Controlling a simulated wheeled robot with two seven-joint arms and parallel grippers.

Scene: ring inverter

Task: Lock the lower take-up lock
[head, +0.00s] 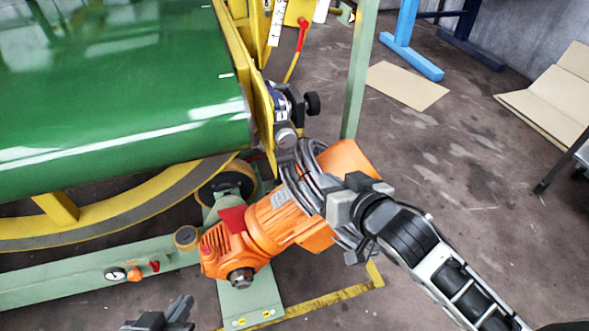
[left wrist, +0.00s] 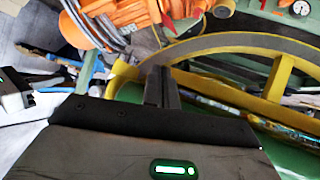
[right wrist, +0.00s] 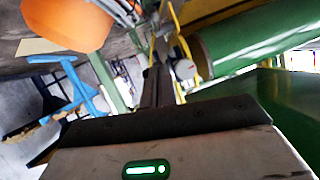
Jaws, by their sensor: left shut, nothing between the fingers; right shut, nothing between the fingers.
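A small clamp-like fitting (head: 283,103) with a black knob (head: 312,103) and a grey round knob (head: 286,137) sits at the right end of the yellow frame. I cannot tell for sure which part is the lower take-up lock. My right gripper (right wrist: 157,82) is shut and empty; in the right wrist view its fingertips lie close beside a grey round part (right wrist: 185,68), and contact is unclear. In the head view its fingers are hard to make out against the cables. My left gripper (head: 182,308) is shut and empty, low at the bottom edge.
An orange motor (head: 275,215) with looped grey cables (head: 312,180) stands just below the fitting, close to my right arm. A big green drum (head: 110,85) fills the upper left. A green post (head: 360,70) rises behind.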

